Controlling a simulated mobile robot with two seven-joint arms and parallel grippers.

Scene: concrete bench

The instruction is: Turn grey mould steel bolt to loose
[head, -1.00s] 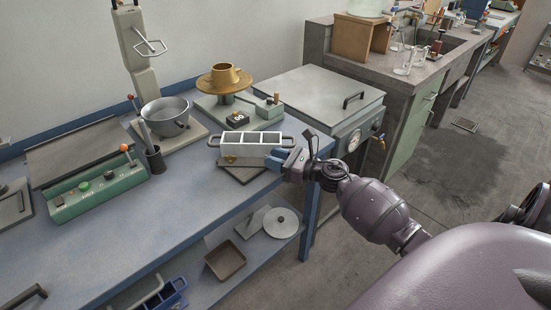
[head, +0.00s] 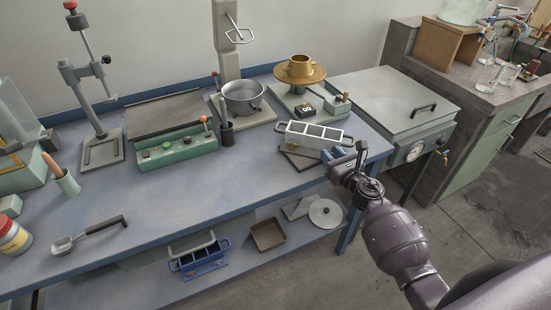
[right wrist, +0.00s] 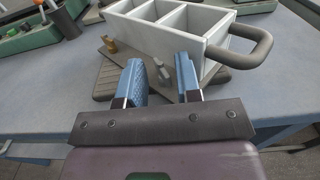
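The grey mould (head: 318,142) is a long steel box with three open compartments and a loop handle at each end. It sits on a dark flat plate on the blue bench, and shows large in the right wrist view (right wrist: 160,38). A brass-coloured fitting (right wrist: 110,45) is low on its near side. My left gripper is out of view.
A steel bowl (head: 243,97) and a brass dish on a green-based stand (head: 300,77) are behind the mould. A green control box (head: 178,149) is left. The bench's right edge is close to my right arm.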

